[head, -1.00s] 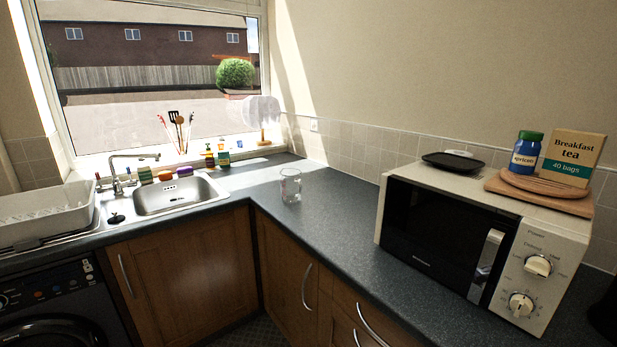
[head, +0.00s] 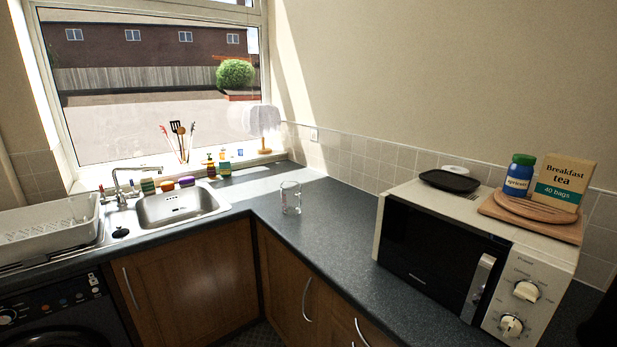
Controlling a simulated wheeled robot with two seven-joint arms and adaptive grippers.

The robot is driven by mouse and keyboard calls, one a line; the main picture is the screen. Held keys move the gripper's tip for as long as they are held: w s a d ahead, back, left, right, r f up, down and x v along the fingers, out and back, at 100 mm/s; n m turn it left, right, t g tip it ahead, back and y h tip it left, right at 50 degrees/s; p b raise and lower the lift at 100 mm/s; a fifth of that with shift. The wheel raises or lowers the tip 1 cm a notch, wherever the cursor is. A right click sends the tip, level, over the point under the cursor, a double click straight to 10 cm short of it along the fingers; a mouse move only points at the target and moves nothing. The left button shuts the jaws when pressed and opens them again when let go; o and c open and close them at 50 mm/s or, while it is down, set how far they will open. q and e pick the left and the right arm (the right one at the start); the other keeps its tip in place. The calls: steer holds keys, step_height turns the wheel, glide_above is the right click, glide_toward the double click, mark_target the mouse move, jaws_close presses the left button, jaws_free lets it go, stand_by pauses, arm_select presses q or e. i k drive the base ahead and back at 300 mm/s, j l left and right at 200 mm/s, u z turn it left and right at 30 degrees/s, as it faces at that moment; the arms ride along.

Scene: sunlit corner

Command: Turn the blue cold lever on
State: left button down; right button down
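The chrome tap (head: 128,178) stands at the back left of the steel sink (head: 182,207), its spout reaching right over the basin. Small lever handles show at the tap's base, but they are too small to tell which one is the blue cold lever or how it is turned. Neither of my grippers shows in the head view. A dark shape at the lower right edge cannot be made out.
A white dish rack (head: 45,232) stands left of the sink. Sponges (head: 167,185) sit behind the basin. A glass jug (head: 290,197) stands on the counter (head: 325,225). A microwave (head: 440,250) fills the right side. The counter between sink and jug is clear.

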mark_target(134, 195)
steer(key=i+j+u, duration=0.2)
steer(key=i+j, duration=1.1)
steer(key=i, duration=0.1)
